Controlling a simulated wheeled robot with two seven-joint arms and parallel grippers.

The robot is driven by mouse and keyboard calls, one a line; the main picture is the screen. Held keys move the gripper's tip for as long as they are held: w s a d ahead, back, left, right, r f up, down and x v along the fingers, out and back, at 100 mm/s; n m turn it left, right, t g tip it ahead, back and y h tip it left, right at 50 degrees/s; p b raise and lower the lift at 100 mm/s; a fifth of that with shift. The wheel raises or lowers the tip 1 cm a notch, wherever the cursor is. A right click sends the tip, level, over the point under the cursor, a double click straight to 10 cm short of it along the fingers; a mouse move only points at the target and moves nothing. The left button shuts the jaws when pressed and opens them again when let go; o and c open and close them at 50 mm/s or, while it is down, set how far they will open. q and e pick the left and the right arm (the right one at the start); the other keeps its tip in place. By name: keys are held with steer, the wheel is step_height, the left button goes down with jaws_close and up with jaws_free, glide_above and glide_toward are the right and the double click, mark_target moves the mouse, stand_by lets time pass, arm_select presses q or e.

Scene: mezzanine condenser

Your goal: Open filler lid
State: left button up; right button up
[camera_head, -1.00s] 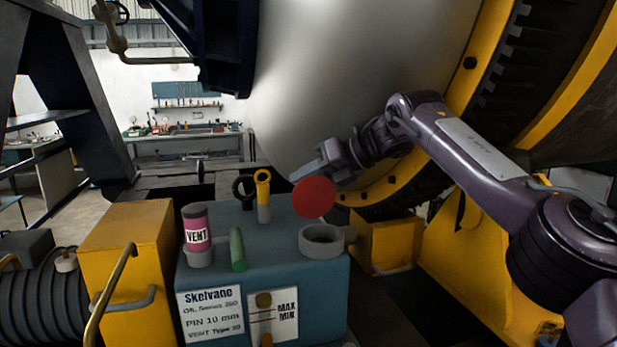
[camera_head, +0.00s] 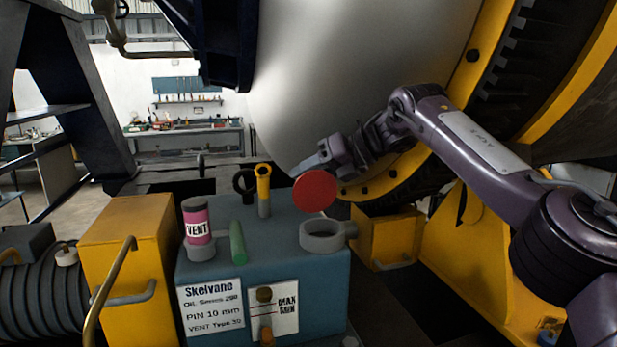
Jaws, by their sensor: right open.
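The filler lid is a red disc (camera_head: 315,191) standing up above the grey filler ring (camera_head: 322,238), whose mouth is uncovered. The ring sits on the right of the blue-grey box's top (camera_head: 276,228). My right gripper (camera_head: 308,168) is just behind the lid's upper edge, coming in from the right. It is open; its fingertips are partly hidden by the lid, and I cannot tell whether they touch it. My left gripper is not in view.
On the box stand a pink VENT canister (camera_head: 197,222), a green cylinder (camera_head: 237,243) and a yellow ring-topped dipstick (camera_head: 264,188). A yellow block (camera_head: 128,242) with a bent handle is at left. A large metal drum (camera_head: 350,75) rises behind.

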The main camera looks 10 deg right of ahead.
steer(key=b+v, duration=0.1)
steer(key=v, duration=0.6)
steer(key=shift+f, duration=0.1)
